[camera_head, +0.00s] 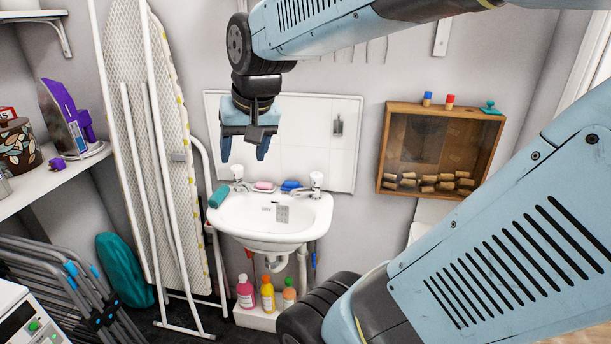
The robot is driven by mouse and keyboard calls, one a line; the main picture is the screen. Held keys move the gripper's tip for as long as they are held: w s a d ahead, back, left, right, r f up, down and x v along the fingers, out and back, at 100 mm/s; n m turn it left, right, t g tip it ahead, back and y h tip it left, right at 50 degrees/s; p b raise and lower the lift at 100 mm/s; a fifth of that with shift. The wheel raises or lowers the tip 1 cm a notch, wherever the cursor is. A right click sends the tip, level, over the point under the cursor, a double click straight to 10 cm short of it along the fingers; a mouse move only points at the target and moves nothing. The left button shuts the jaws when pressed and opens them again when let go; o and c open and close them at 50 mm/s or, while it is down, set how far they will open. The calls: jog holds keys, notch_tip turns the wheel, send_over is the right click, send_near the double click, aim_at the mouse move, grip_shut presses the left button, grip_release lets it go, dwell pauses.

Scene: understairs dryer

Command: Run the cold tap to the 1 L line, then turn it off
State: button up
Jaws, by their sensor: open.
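The white washbasin (254,238) hangs on the back wall under white tiles. Two taps with white heads stand on its rear rim, a left tap (238,175) and a right tap (316,182). I cannot tell a hot or cold mark on either, or whether water runs. A small grey grid-like patch (282,212) shows inside the basin; I cannot tell what it is. No jug or 1 L line can be made out. My gripper (243,156) points down, open and empty, in front of the tiles and above the left tap in the picture.
Pink (264,186) and blue (290,186) blocks and a teal roll (219,197) sit on the basin rim. Bottles (267,294) stand below. An ironing board (150,130) leans left; a wooden cabinet (440,109) hangs right. My arm hides the lower right.

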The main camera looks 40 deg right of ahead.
jog(key=w+d+f+m+g, duration=0.1)
jog(key=w+d+f+m, duration=0.15)
jog(key=w+d, duration=0.35)
jog(key=m+g+h, duration=0.4)
jog(key=m+h, duration=0.1)
jog(key=m, duration=0.8)
send_near(315, 174)
jog(key=x, duration=1.1)
jog(key=shift+f, duration=0.1)
jog(key=c, duration=0.7)
jog(key=shift+d, duration=0.2)
jog(key=shift+a, duration=0.2)
